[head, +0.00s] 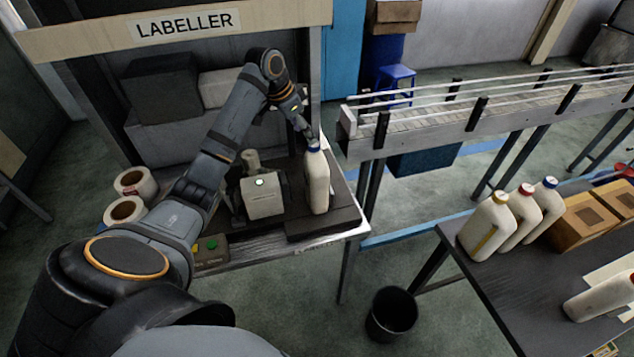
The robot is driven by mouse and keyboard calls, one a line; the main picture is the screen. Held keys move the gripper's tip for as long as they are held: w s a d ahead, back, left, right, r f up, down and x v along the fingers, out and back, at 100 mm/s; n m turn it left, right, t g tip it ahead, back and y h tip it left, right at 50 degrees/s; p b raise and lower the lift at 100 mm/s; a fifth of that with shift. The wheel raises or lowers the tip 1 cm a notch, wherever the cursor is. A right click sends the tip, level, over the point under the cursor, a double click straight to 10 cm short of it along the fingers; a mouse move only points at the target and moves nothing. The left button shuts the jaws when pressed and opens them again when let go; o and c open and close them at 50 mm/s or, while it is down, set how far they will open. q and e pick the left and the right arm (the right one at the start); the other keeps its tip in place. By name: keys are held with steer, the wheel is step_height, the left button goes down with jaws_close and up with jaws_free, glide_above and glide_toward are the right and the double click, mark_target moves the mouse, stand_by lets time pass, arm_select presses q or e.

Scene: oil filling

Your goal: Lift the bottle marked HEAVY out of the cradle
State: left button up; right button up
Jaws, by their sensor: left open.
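A cream bottle with a blue cap (318,185) stands upright at the front right of the labeller bench (300,228), beside a small grey device with a green light (263,197). No HEAVY marking can be read on it, and I cannot make out a cradle around its base. My left gripper (309,132) is open at the bottle's cap, reaching it from above and behind. Its fingers are small and partly hidden, so contact with the cap cannot be told. My right gripper is out of view.
A conveyor (480,115) runs at the back right. The right table (500,285) holds three standing bottles, a lying bottle (600,298) and cardboard boxes (580,217). A black bin (391,314) stands on the floor.

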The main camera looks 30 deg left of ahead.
arm_select(q)
steer(key=shift+w+f, duration=0.15)
steer(key=shift+d+f+p, duration=0.5)
steer(key=shift+f+p, duration=0.25)
steer(key=shift+p, duration=0.1)
steer(key=shift+p+x, duration=0.3)
steer(key=shift+x, duration=0.9)
steer(key=shift+w+f, duration=0.1)
steer(key=shift+f, duration=0.4)
jaws_close()
steer(key=shift+r, duration=0.2)
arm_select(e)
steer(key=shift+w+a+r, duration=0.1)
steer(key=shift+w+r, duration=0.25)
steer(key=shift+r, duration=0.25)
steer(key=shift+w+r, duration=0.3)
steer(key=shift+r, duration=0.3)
